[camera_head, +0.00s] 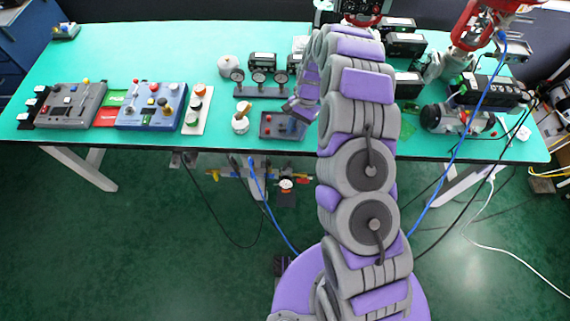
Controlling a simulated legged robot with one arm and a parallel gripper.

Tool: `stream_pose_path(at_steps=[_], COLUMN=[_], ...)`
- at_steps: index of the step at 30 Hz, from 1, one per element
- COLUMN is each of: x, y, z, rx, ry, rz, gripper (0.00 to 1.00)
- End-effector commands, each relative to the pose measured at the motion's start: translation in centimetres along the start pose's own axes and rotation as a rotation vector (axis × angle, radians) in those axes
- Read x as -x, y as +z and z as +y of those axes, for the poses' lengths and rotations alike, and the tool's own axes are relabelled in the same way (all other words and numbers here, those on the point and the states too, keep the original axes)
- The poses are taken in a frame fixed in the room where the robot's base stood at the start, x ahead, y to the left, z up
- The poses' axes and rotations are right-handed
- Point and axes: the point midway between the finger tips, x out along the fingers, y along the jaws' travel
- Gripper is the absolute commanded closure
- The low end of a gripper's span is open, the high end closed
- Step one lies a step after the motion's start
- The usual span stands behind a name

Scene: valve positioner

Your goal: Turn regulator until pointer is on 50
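Three small round gauges (259,76) stand in a row on a dark bar on the turquoise table (180,45). Their needles and numbers are too small to read. A white knob-like part with a tan top (240,122) stands below the bar; I cannot tell whether it is the regulator. A dark grey box with small red and blue knobs (280,127) lies right of it. My arm arches over the table, and my gripper (302,109) hangs at the upper right of this box. Its fingers are too small to tell open from shut. No contact is clear.
A blue control box (152,106) and a grey one (70,105) with levers are at the left. A white strip with buttons (197,108) lies beside them. Red valve equipment (478,25), dark devices and cables crowd the right. My arm hides part of the table's middle.

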Motion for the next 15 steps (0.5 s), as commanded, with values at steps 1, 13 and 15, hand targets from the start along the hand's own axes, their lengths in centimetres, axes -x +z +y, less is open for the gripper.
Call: stream_pose_path(at_steps=[1,13,15], x=[-1.0,-8.9,-10.3], y=[0.1,0.1,0.1], z=[0.1,0.1,0.1], rx=[0.000,0.001,0.001], ry=[0.003,0.004,0.005], rz=[-0.004,-0.003,-0.005], gripper=[0.64,0.64,0.64])
